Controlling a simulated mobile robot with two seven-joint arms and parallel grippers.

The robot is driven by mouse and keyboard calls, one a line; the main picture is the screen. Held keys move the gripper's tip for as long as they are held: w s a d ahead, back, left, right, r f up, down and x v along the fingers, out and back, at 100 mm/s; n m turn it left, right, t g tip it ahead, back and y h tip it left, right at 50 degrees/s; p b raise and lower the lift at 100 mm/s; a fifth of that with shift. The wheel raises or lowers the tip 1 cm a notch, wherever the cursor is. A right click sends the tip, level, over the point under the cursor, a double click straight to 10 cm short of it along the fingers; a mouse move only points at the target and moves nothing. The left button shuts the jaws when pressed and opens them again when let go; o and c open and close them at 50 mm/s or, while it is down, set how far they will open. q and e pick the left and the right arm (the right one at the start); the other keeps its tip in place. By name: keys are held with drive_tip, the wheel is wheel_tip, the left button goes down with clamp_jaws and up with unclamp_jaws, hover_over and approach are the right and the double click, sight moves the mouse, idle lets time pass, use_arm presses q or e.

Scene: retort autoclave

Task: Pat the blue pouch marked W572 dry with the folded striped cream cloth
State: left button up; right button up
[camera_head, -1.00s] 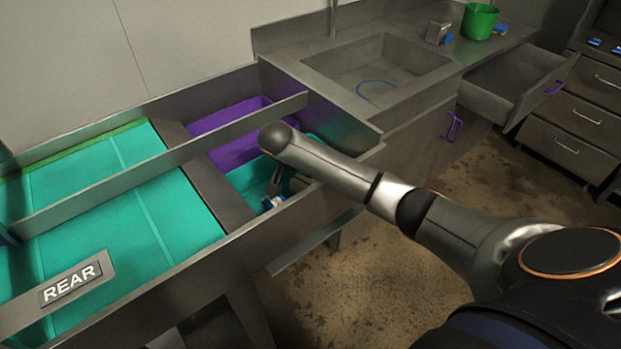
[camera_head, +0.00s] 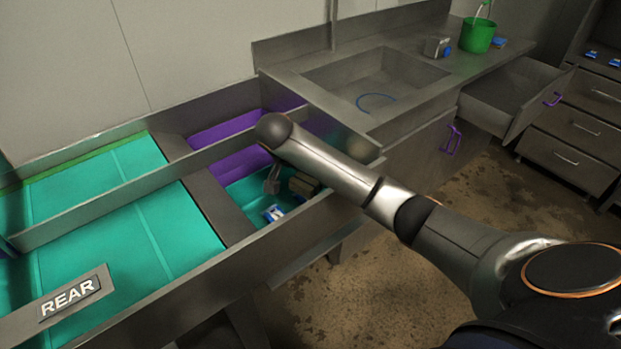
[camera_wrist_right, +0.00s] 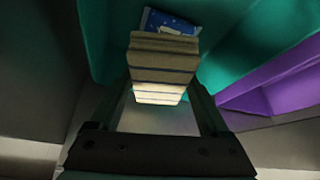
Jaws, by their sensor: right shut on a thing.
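The blue pouch (camera_head: 273,213) with a white patch lies in the teal-lined right section of the trough; its mark is too small to read. It also shows at the top of the right wrist view (camera_wrist_right: 172,20), beyond the cloth. My right gripper (camera_wrist_right: 160,98) is shut on the folded striped cream cloth (camera_wrist_right: 164,62), which sticks out between the fingers toward the pouch. The cloth's far end partly covers the pouch in that view. In the head view my right gripper (camera_head: 272,186) hangs just above the pouch, with a gap visible. My left gripper is out of view.
Steel trough walls and a divider (camera_head: 215,200) surround the section. A purple-lined section (camera_head: 225,145) lies behind. A sink (camera_head: 370,80), a green bucket (camera_head: 478,35) and an open drawer (camera_head: 515,90) are to the right.

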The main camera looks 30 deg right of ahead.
drive_tip(key=shift+w, duration=1.2)
drive_tip(key=shift+f, duration=3)
drive_tip(key=shift+f, duration=0.55)
drive_tip(key=shift+a, duration=0.1)
drive_tip(key=shift+r, duration=3.55)
